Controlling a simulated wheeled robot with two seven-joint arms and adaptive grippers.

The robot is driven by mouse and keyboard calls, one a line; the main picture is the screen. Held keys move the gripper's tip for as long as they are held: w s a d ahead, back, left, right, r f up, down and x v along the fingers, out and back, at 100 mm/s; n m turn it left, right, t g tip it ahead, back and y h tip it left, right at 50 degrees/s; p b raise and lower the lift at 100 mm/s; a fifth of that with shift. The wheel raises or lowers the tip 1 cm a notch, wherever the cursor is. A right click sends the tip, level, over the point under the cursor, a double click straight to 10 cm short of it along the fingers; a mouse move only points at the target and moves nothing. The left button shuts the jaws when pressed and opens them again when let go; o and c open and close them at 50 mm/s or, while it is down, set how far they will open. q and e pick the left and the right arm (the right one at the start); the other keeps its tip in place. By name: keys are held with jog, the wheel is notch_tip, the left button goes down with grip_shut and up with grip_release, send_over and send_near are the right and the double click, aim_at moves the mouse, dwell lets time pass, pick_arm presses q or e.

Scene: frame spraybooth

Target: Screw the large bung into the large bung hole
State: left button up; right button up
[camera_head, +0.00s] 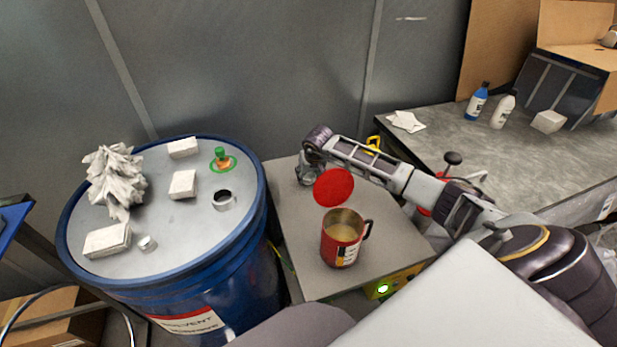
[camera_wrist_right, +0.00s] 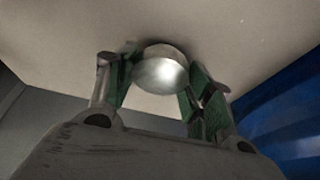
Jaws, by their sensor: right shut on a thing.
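My right gripper (camera_head: 308,178) is low over the grey-topped stand (camera_head: 300,270), beside the drum. In the right wrist view its fingers (camera_wrist_right: 160,85) are shut on a round, shiny silver bung (camera_wrist_right: 160,68), held close to a pale surface; whether it touches is unclear. In the head view that bung is hidden by the gripper. The blue drum (camera_head: 190,262) stands to the left. Its grey lid has a dark, round, collared large bung hole (camera_head: 223,200) near the right edge. A small silver plug (camera_head: 147,243) sits at the lid's front. My left gripper is out of view.
White blocks (camera_head: 183,184) (camera_head: 107,240), a crumpled white cloth (camera_head: 115,178) and a green-topped fitting (camera_head: 221,157) are on the lid. A red mug (camera_head: 343,238) with a raised red lid (camera_head: 333,187) stands near my right arm. A bench (camera_head: 455,140) holds bottles.

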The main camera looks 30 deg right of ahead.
aim_at(309, 176)
jog(key=shift+r, duration=0.45)
notch_tip(309, 176, up, 7)
jog(key=shift+f+b, duration=0.1)
jog(key=shift+b, duration=0.2)
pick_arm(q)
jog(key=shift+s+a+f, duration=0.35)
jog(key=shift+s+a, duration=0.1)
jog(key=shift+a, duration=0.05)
pick_arm(e)
jog(key=shift+r, duration=0.8)
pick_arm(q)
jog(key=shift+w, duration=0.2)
